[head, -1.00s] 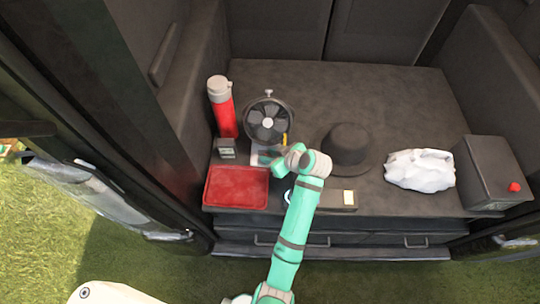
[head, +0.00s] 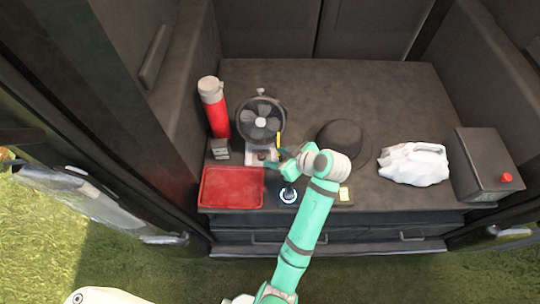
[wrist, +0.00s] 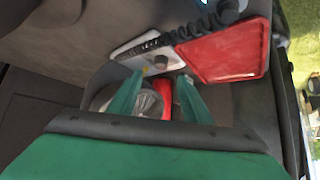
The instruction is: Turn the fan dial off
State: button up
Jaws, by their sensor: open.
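The black round fan (head: 261,120) stands upright on a pale base (head: 253,158) at the left of the dark surface. The fan dial (wrist: 160,62) is a small grey knob on the pale base in the wrist view. My gripper (head: 273,160) is just right of the base's front in the head view. In the wrist view my gripper (wrist: 160,77) has its two teal fingers apart, with the dial just beyond and between the tips. No contact with the dial can be made out. The fan (wrist: 147,101) shows partly between the fingers.
A red flask (head: 215,110) stands left of the fan, above a small dark box (head: 220,148). A red tray (head: 232,188) lies in front. A black hat (head: 340,138), a white bag (head: 413,164) and a dark box with a red button (head: 486,165) are to the right.

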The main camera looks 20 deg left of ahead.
jog(key=shift+v, duration=1.15)
